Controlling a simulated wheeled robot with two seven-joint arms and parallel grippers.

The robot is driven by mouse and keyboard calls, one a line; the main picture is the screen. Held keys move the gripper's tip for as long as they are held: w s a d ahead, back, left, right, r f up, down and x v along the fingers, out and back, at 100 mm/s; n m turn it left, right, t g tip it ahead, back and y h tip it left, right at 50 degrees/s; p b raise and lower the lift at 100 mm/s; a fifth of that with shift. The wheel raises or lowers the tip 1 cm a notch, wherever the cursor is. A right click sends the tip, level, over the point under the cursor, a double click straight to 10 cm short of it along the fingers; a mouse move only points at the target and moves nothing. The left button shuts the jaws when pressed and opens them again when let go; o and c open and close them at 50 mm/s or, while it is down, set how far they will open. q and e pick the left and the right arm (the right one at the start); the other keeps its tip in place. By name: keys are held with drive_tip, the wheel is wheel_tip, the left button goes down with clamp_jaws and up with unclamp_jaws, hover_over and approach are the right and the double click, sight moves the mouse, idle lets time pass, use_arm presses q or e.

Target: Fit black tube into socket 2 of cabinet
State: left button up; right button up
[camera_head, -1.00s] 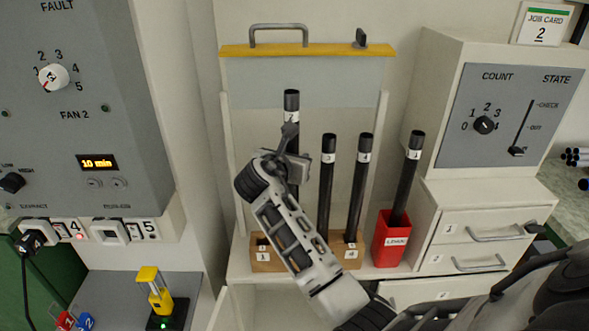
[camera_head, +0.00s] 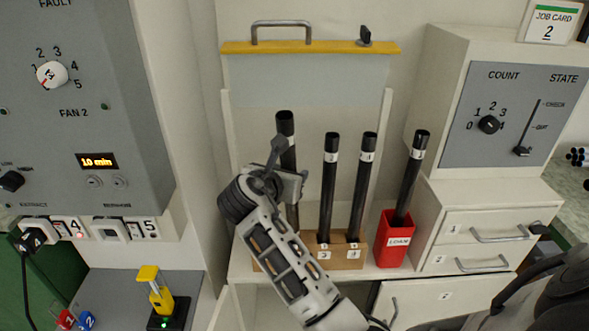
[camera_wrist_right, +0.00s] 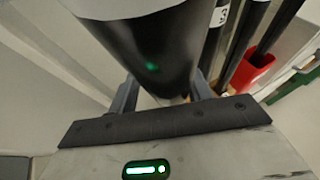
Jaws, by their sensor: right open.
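The black tube (camera_head: 286,125) stands nearly upright at the left of the wooden socket block (camera_head: 347,254) in the cabinet. My arm hides its lower end, so I cannot tell how it sits in a socket. My right gripper (camera_head: 287,183) is at the tube's upper half. In the right wrist view the tube (camera_wrist_right: 150,50) stands between the fingers of the gripper (camera_wrist_right: 163,98), which is open around it. Tubes 3 (camera_head: 328,185) and 4 (camera_head: 361,190) stand in the block to the right. My left gripper is not in view.
A red bin marked LOAN (camera_head: 392,245) holds another black tube (camera_head: 411,180). A raised panel with a yellow edge (camera_head: 310,47) is above the tubes. A drawer unit (camera_head: 480,225) stands at the right. A control cabinet (camera_head: 85,130) is at the left.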

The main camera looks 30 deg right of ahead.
drive_tip(key=v, duration=0.6)
drive_tip(key=shift+r, duration=0.1)
